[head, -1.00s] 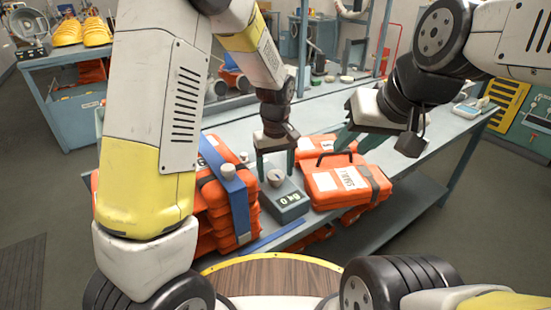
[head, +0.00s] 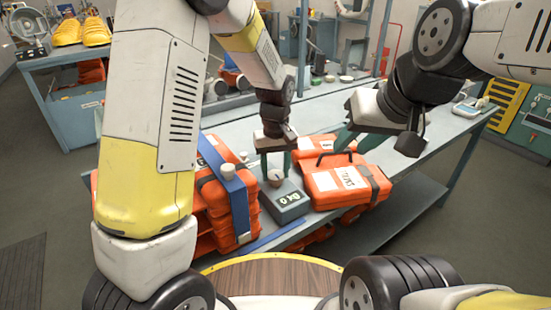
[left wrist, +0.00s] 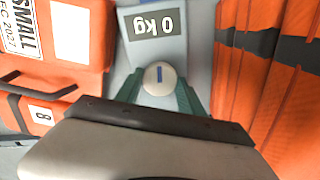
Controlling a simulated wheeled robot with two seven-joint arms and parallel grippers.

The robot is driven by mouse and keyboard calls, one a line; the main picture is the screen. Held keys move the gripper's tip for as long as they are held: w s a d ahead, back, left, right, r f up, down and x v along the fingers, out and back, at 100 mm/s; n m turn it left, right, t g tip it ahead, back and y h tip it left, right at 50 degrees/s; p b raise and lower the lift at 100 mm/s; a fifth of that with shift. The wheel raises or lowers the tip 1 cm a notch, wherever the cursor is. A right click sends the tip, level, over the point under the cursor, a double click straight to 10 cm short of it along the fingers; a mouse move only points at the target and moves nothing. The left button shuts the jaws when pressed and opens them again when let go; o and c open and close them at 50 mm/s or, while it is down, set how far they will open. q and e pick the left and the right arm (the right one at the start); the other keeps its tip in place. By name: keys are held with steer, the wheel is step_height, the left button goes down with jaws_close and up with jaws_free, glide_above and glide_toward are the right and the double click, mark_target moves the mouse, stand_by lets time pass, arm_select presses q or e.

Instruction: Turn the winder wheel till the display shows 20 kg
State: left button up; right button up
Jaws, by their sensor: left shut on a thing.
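The winder wheel (head: 276,179) is a small pale round knob on a grey block beside the orange cases. It also shows in the left wrist view (left wrist: 160,78), with a dark blue mark on its top. The display (head: 287,198) on the block's sloped face reads 0 kg, and it shows the same reading upside down in the left wrist view (left wrist: 153,24). My left gripper (head: 277,168) points down over the block, its green fingers shut on the wheel from both sides. My right gripper (head: 378,132) hangs empty and open above the table at the right, its far finger partly hidden.
Orange cases with a blue strap (head: 240,199) stand close at the left of the block. An orange case labelled SMALL (head: 325,188) lies close at the right. Yellow boots (head: 82,30) stand on a bench behind.

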mark_target(275, 174)
arm_select(q)
steer(key=m, duration=0.5)
steer(key=shift+m, duration=2.3)
steer(key=o, duration=1.4)
steer(key=shift+c, duration=0.2)
steer(key=shift+r, duration=0.1)
step_height(275, 174, up, 8)
steer(key=shift+f, duration=0.15)
